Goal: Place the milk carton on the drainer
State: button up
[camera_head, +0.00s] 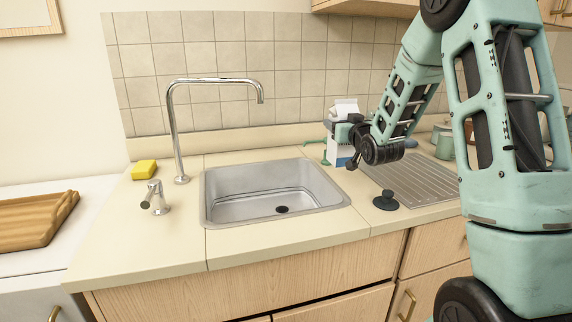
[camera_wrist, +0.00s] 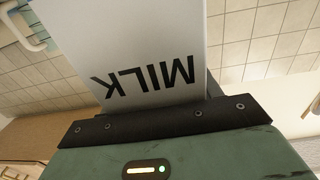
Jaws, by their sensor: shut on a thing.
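The white milk carton (camera_head: 345,108) is at my gripper, above or at the back left part of the metal drainer (camera_head: 425,181), right of the sink. My gripper (camera_head: 338,140) is shut on the carton, and the arm reaches in from the right. In the wrist view the carton (camera_wrist: 135,45) fills the upper middle, with "MILK" upside down above the dark gripper edge.
A dark sink plug (camera_head: 386,200) lies at the drainer's front left. The sink (camera_head: 225,206) is empty, with a tall faucet (camera_head: 172,130) behind it.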

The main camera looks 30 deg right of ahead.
aim_at(425, 177)
jog(key=k+l+u, duration=0.1)
jog(key=l, duration=0.3)
jog(key=k+l+u, duration=0.1)
jog(key=l, duration=0.3)
jog(key=k+l+u, duration=0.1)
jog(key=l, duration=0.25)
jog(key=k+l+u, duration=0.1)
jog(key=k+l, duration=0.15)
jog(key=k+l+u, duration=0.1)
jog(key=l, duration=0.35)
jog(key=k, duration=0.1)
